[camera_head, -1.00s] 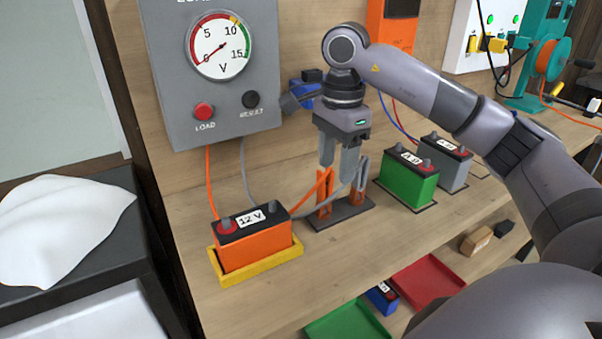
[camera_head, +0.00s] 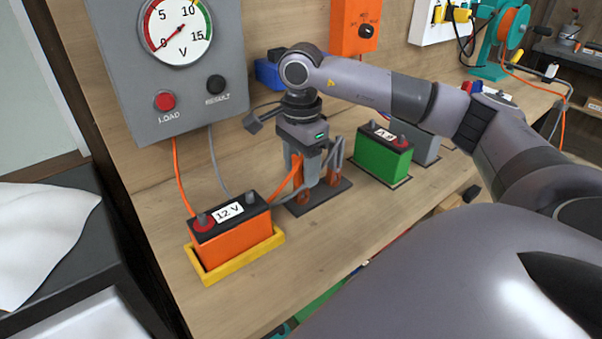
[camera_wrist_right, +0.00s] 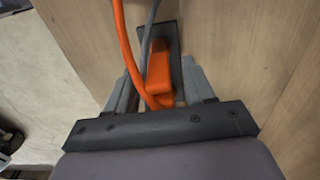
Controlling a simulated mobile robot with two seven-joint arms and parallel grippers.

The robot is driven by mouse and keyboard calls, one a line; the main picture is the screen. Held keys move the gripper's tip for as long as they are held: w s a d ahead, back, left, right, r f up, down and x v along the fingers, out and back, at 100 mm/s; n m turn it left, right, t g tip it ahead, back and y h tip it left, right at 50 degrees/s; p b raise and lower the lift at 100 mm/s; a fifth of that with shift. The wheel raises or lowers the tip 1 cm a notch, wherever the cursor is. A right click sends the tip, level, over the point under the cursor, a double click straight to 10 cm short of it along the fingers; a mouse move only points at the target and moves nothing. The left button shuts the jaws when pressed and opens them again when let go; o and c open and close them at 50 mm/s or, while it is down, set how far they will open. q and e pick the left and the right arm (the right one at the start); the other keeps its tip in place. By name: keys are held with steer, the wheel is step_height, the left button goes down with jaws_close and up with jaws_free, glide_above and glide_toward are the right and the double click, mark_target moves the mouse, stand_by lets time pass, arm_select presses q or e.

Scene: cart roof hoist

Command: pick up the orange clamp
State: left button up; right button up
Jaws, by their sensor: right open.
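The orange clamp (camera_head: 298,190) stands on a dark stand plate (camera_head: 318,198) on the wooden bench, with an orange cable running to it. My right gripper (camera_head: 311,178) reaches down over the stand, fingers pointing down, and partly hides the clamp. In the right wrist view the orange clamp (camera_wrist_right: 159,78) lies between the two open fingers of my right gripper (camera_wrist_right: 160,88). Whether a finger touches it, I cannot tell. A grey clamp (camera_head: 336,158) with copper-coloured jaws stands close to the right finger. My left gripper is out of view.
An orange 12 V battery (camera_head: 237,240) sits in a yellow tray (camera_head: 266,247) to the left. A green battery (camera_head: 381,158) stands to the right. The grey meter box (camera_head: 172,95) hangs behind on the left. Bench space in front of the stand is clear.

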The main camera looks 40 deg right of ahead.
steer(key=shift+c, duration=0.3)
jaws_close()
steer(key=shift+r, duration=0.1)
step_height(320, 180, up, 8)
steer(key=shift+f, duration=0.1)
step_height(320, 180, up, 12)
steer(key=p, duration=0.4)
steer(key=shift+p, duration=0.4)
